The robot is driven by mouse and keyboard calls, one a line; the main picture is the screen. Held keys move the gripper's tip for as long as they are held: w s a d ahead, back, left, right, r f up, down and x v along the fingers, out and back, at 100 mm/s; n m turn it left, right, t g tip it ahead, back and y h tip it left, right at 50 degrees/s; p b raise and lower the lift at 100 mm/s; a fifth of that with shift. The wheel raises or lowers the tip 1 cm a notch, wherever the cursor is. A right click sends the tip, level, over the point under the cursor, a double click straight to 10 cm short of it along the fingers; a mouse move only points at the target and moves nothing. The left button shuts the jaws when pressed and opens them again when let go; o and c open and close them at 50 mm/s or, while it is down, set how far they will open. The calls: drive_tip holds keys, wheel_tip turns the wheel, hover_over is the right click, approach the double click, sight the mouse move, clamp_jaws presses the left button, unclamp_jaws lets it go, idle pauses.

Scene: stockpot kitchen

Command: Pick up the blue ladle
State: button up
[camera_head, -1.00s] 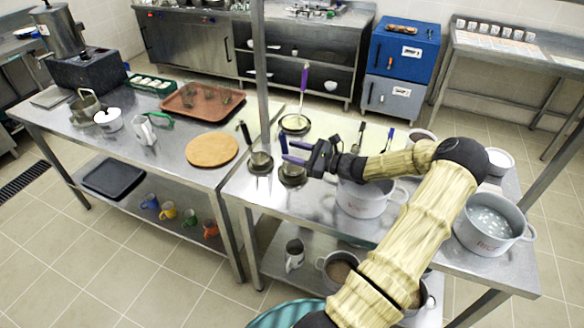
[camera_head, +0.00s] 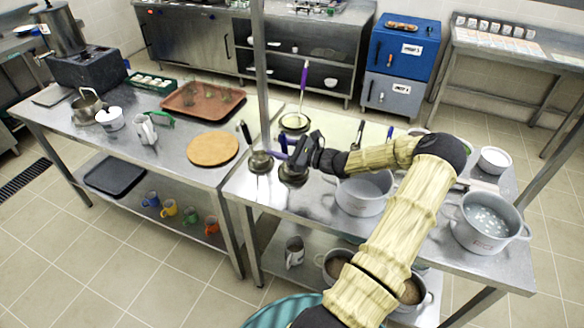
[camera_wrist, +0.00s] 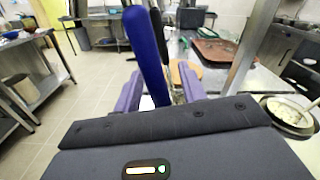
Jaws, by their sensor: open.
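The blue ladle stands upright, and its blue handle (camera_wrist: 147,50) rises large between my gripper's two purple fingers in the wrist view. In the head view its handle (camera_head: 283,143) shows just left of my gripper (camera_head: 294,152), above a dark round base (camera_head: 292,175) on the steel table. My gripper is open, with one finger on each side of the handle in the wrist view (camera_wrist: 160,90). I cannot tell whether a finger touches it. The lower handle is hidden behind the gripper body.
A black-handled ladle (camera_head: 245,132) stands close on the left. A purple-handled ladle (camera_head: 304,78) stands behind. A large grey pot (camera_head: 362,196) sits right of the gripper, under my arm. A round wooden board (camera_head: 213,149) lies on the left table. A metal post (camera_head: 259,70) rises nearby.

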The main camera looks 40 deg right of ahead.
clamp_jaws()
idle(0.4)
wheel_tip(320, 180, up, 10)
drive_tip(key=b, duration=0.1)
drive_tip(key=shift+b, duration=0.3)
idle(0.5)
